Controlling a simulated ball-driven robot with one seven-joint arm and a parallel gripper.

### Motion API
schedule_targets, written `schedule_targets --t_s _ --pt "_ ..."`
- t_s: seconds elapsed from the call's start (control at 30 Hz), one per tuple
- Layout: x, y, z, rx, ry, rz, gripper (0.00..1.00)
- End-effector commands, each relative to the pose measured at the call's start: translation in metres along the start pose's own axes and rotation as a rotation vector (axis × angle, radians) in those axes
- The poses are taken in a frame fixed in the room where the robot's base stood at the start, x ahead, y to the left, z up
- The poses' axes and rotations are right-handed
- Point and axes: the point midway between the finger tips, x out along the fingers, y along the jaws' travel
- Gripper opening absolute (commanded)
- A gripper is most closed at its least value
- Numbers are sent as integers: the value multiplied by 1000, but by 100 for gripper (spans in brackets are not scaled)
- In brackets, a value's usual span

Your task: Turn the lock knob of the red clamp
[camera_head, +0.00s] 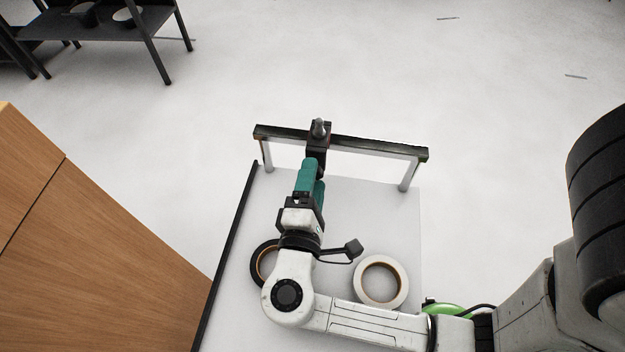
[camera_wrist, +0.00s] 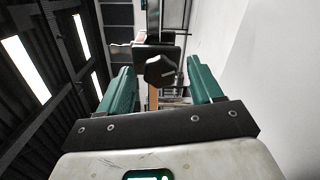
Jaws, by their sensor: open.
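The clamp (camera_head: 317,143) sits on the black crossbar in the head view, left of the bar's middle. It looks mostly dark, with a little red at its side. A grey rounded part shows at its top. In the wrist view its dark faceted knob (camera_wrist: 160,72) faces the camera, in front of the dark clamp body (camera_wrist: 151,52). My gripper (camera_head: 313,172) is open, with teal fingers pointing toward the clamp. In the wrist view the knob appears between the two fingers (camera_wrist: 160,84), with gaps on both sides. I cannot tell how deep it lies between them.
The black crossbar (camera_head: 376,147) stands on two light posts at the white table's (camera_head: 345,215) far edge. A white tape roll (camera_head: 381,259) and a dark roll (camera_head: 258,262) lie near my arm. A wooden cabinet (camera_head: 90,235) stands left; a dark shelf (camera_head: 95,23) is farther back.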

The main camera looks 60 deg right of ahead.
Motion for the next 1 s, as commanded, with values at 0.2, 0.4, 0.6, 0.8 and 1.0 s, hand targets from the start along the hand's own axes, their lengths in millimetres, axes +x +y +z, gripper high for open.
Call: schedule_targets --t_s 0.2,0.4,0.6,0.8,1.0 --pt "-24 -1 -1 0 5 1 65" --pt "-63 -1 -1 1 4 0 65" --pt "-94 0 -1 1 3 1 65" --pt "-107 0 0 -1 1 0 65" --pt "-108 0 0 -1 0 0 65"
